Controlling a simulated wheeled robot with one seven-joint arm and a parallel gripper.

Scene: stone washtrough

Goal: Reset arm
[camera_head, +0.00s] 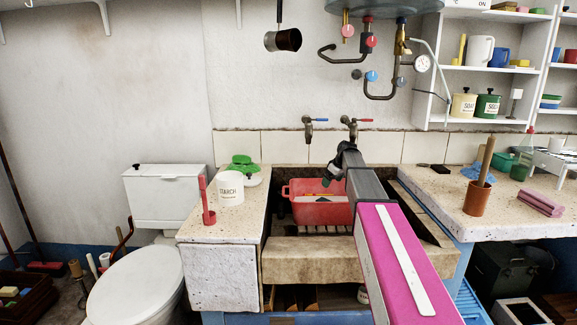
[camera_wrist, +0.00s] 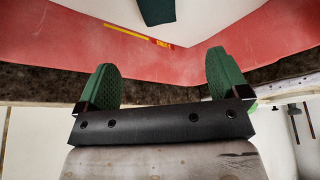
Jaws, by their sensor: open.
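My arm, with a magenta link, stretches forward over the stone washtrough (camera_head: 300,262) in the head view. My gripper is at the far end of the arm, beside the red basin (camera_head: 318,212) that stands in the trough; its fingers are mostly hidden there. In the wrist view my gripper (camera_wrist: 162,85) shows two green fingers wide apart with nothing between them. The red basin's wall (camera_wrist: 200,65) fills the space beyond the fingers, with a yellow strip and a dark green thing (camera_wrist: 156,10) at the top.
Two taps (camera_head: 308,125) stick out above the trough. A white STARCH tub (camera_head: 230,189) and a red holder (camera_head: 207,212) stand on the left counter. A brown pot (camera_head: 478,199) and a pink block (camera_head: 541,202) are on the right counter. A toilet (camera_head: 140,285) is at left.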

